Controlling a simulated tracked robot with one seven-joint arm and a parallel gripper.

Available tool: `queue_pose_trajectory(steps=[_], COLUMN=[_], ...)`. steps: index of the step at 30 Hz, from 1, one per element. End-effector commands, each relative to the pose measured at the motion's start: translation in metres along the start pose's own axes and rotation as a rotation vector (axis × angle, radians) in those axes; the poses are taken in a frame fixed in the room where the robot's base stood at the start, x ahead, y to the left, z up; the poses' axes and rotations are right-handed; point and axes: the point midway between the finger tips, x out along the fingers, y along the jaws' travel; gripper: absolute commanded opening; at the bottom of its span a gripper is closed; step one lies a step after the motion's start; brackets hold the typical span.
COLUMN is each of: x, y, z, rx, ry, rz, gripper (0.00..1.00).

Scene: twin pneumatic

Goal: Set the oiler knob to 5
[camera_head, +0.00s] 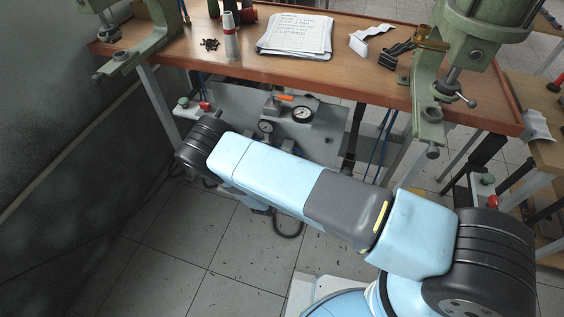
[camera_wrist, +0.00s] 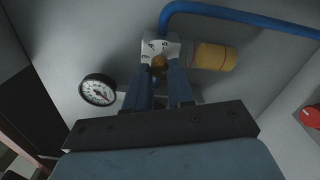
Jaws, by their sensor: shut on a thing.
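In the wrist view, the oiler knob (camera_wrist: 160,64) is a small brass-coloured knob in front of a light plate (camera_wrist: 160,46) with dark scale marks. The marks are too small to read, so I cannot tell the setting. My gripper (camera_wrist: 161,72) has its two blue fingers on either side of the knob and is shut on it. The fingers hide the knob's sides and lower part. A yellow cup (camera_wrist: 213,57) sticks out to the right of the plate. In the head view my own arm hides the gripper and the knob.
A round white gauge (camera_wrist: 98,90) sits close left of my fingers. A blue hose (camera_wrist: 240,15) runs above, and a red knob (camera_wrist: 311,116) is at the right edge. In the head view, the grey panel (camera_head: 235,105) with gauges stands under the wooden bench (camera_head: 220,62).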

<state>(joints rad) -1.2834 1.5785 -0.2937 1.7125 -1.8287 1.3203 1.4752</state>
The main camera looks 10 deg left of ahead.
Motion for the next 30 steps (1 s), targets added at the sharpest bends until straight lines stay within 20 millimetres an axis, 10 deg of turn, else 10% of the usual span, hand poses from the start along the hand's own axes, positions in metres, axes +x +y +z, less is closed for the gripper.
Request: queue_pose_trajectory(steps=[30], x=[-0.0012], y=[-0.0061], z=[0.0045], rx=[0.408], ry=[-0.007], rz=[-0.010], gripper=[0.00])
